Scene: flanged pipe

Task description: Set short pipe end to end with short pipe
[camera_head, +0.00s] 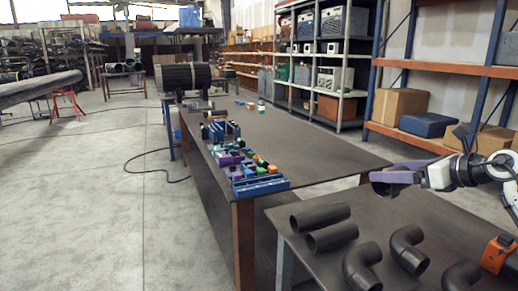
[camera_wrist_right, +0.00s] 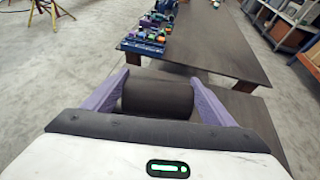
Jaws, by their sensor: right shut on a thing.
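My right gripper (camera_head: 393,178) comes in from the right, above the near table. In the right wrist view, its two purple fingers (camera_wrist_right: 158,100) are shut on a dark short pipe (camera_wrist_right: 158,96), which lies crosswise between them. In the head view the held pipe is mostly hidden by the fingers. Two more dark short pipes lie side by side on the near table, the farther one (camera_head: 320,215) and the nearer one (camera_head: 332,236). They are apart from the held pipe. My left gripper is not in view.
Dark pipe elbows (camera_head: 408,252) (camera_head: 362,266) lie right of and nearer than the loose pipes. An orange and black object (camera_head: 497,253) is at the right edge. The long table (camera_head: 300,148) behind carries blue, green and purple parts (camera_head: 245,165). Shelves stand behind.

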